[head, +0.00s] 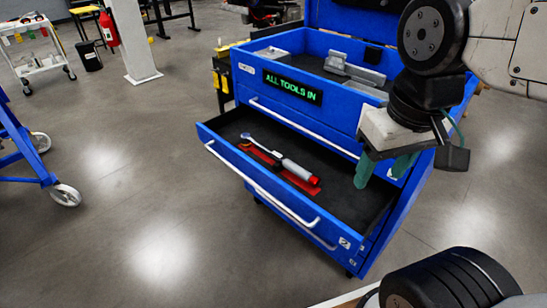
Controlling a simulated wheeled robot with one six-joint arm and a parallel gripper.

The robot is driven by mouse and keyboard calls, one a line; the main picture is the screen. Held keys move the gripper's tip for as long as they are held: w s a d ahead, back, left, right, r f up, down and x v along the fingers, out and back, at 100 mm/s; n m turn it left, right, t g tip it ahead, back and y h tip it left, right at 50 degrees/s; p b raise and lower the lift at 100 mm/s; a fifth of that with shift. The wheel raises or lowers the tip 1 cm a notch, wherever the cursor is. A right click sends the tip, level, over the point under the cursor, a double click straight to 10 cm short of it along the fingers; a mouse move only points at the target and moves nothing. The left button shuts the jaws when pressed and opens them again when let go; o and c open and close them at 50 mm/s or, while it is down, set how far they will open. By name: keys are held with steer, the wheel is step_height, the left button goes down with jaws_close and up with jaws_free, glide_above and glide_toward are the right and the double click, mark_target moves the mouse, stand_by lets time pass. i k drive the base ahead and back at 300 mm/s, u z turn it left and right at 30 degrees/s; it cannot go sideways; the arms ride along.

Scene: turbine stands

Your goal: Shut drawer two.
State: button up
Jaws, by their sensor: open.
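Drawer two (337,241), blue with a white "2" label at its front right corner, is pulled out of the blue tool chest (345,115). A long pale handle (262,189) runs along its front. A torque wrench (292,166) with a red end lies inside, over a red cutout (262,156) in the dark liner. My gripper (380,178), with green fingers, is open and appears empty. It shows over the drawer's right rear part, by the chest's right side; its exact height and any contact cannot be told.
A drawer above is closed, with its own pale handle (302,127). The chest's lit sign (292,87) reads "ALL TOOLS IN". A blue wheeled frame (25,150) stands left. A white cart (38,55) and pillar (133,40) stand behind. Floor before the drawer is clear.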

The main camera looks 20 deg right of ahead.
mark_target(346, 214)
steer(key=u, duration=0.9)
steer(key=i, duration=0.35)
steer(key=z, duration=0.05)
